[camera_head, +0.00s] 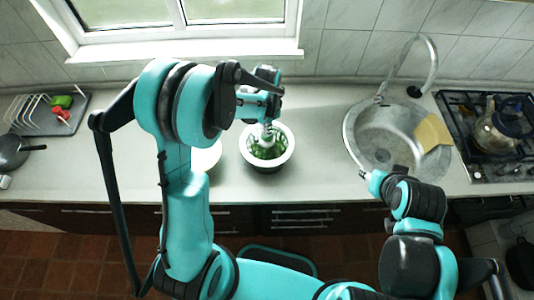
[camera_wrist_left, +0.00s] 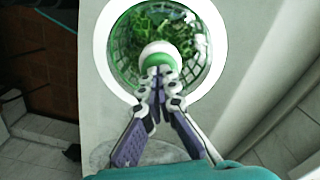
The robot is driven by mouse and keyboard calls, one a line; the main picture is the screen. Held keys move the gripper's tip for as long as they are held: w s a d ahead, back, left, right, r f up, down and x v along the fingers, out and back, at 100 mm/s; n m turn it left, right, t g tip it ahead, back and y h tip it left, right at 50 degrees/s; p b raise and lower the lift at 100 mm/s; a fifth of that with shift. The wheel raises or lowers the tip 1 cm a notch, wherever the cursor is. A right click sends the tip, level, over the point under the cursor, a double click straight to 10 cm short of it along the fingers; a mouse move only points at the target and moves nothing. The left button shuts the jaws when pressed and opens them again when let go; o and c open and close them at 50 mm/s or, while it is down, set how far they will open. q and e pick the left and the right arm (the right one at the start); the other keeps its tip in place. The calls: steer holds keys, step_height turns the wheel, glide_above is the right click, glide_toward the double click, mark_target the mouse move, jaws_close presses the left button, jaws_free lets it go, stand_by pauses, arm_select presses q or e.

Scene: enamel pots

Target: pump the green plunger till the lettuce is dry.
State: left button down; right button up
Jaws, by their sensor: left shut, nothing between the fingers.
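The salad spinner (camera_head: 289,160) stands on the counter, with a white rim and green lettuce (camera_head: 262,152) inside. Its rim also fills the upper wrist view (camera_wrist_left: 103,45), with lettuce (camera_wrist_left: 140,28) showing through the clear part. The plunger (camera_wrist_left: 158,50) has a white knob with green at its edge, at the middle of the lid. My left gripper (camera_wrist_left: 163,74) is shut and empty, its fingertips at the knob's near edge; I cannot tell whether they touch. In the head view my left gripper (camera_head: 267,133) is over the lid. My right gripper (camera_head: 367,174) is near the sink's front; its fingers are too small to read.
A white round thing (camera_head: 207,157) sits left of the spinner, partly behind my arm. The sink (camera_head: 365,150) with a tap and a yellow board (camera_head: 432,133) is to the right, then the hob with a kettle (camera_head: 497,133). A dish rack (camera_head: 32,112) is far left.

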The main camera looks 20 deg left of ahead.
arm_select(q)
steer(key=shift+r+p, duration=0.7)
steer(key=shift+r, duration=0.8)
steer(key=shift+f, duration=0.1)
step_height(320, 180, down, 4)
steer(key=b, duration=0.3)
steer(key=shift+b, duration=0.3)
steer(key=shift+r+p, duration=1.25)
steer(key=shift+r, duration=0.9)
steer(key=shift+f, duration=0.25)
